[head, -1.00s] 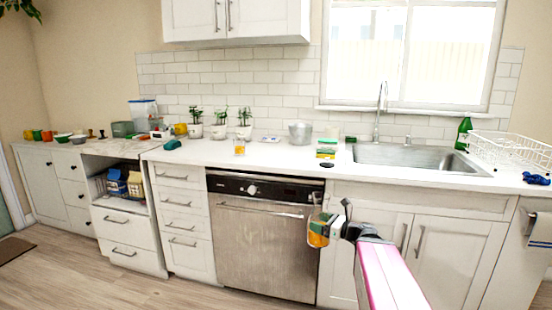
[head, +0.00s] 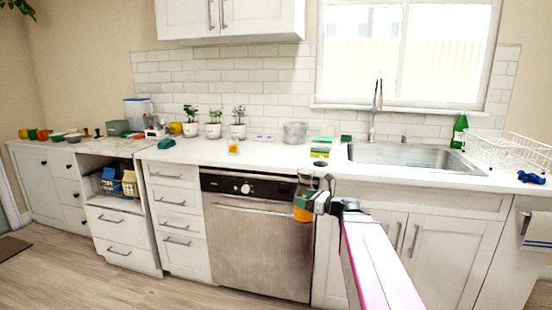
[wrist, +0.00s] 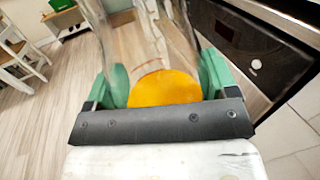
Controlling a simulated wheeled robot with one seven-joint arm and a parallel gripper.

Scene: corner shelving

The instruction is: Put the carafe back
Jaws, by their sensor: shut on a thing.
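The carafe (head: 303,204) is clear glass with orange liquid in its lower part. My gripper (head: 318,203) is shut on it and holds it upright in front of the counter, near the right edge of the dishwasher. In the wrist view the carafe (wrist: 150,45) stands between my gripper's green finger pads (wrist: 163,85), with the orange liquid showing low between them. The carafe's top reaches about the height of the counter edge in the head view.
The white counter (head: 270,156) holds a small orange-filled glass (head: 233,147), potted plants (head: 214,124), a metal pot (head: 295,132) and stacked sponges (head: 320,148). The sink (head: 410,156) and dish rack (head: 510,150) are at right. The dishwasher (head: 258,235) is closed.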

